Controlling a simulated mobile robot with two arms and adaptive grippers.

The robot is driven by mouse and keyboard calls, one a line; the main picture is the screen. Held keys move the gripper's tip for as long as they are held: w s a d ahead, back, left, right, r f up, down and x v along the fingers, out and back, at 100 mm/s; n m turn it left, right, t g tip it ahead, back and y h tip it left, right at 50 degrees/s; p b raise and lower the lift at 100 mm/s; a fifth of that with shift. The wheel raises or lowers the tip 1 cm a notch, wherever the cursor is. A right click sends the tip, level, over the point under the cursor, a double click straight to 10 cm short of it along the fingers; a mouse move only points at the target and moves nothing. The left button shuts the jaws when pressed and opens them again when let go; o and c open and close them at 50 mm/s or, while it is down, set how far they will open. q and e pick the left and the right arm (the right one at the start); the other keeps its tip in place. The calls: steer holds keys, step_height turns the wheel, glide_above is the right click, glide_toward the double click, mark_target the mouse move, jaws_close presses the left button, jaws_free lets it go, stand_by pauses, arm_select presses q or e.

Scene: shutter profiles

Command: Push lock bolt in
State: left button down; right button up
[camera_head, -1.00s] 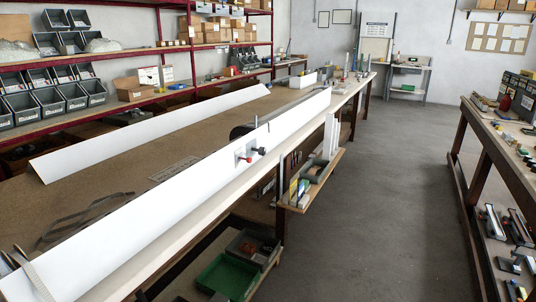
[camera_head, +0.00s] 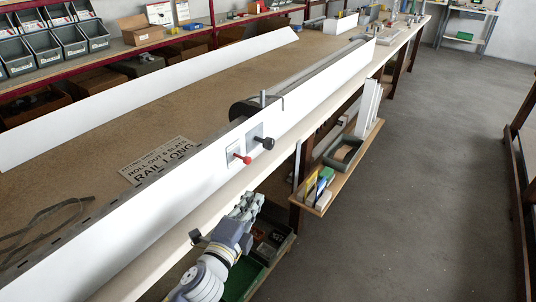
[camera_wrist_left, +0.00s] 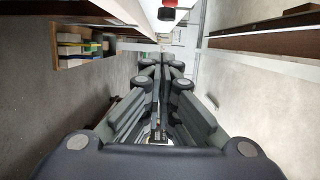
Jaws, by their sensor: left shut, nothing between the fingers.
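A white rail front (camera_head: 200,168) runs along the bench edge and carries two small plates. A short bolt with a red knob (camera_head: 243,159) sticks out of the left plate. A black knob (camera_head: 267,143) sticks out of the plate to its right. I cannot tell which one is the lock bolt. My left gripper (camera_head: 252,199) is shut and empty, below the red knob and apart from it, in front of the bench edge. In the left wrist view its fingers (camera_wrist_left: 165,62) are together, with the black knob (camera_wrist_left: 166,14) and some red at the top edge.
A side shelf (camera_head: 345,168) with a grey bin (camera_head: 343,153) hangs right of the gripper, and a green crate (camera_head: 243,280) sits below. A long white profile (camera_head: 150,95) lies on the bench (camera_head: 100,165). The floor (camera_head: 420,180) to the right is clear.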

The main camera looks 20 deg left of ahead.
mark_target(249, 161)
arm_select(q)
steer(key=w+a+p, duration=0.2)
steer(key=w, duration=0.9)
steer(key=shift+a+r, duration=0.35)
steer(key=shift+r, duration=0.05)
arm_select(e)
steer(key=shift+s+r, duration=0.45)
steer(key=shift+r, duration=0.2)
steer(key=shift+s+r, duration=0.45)
steer(key=shift+r, duration=0.15)
arm_select(q)
steer(key=shift+w+a+p, duration=0.15)
steer(key=shift+w+a, duration=0.1)
steer(key=shift+a, duration=0.5)
steer(key=shift+w+a+p, duration=0.15)
steer(key=shift+w+a, duration=0.1)
steer(key=shift+a, duration=0.45)
steer(key=shift+d, duration=0.1)
arm_select(e)
steer(key=shift+d+r, duration=0.1)
steer(key=shift+d, duration=0.05)
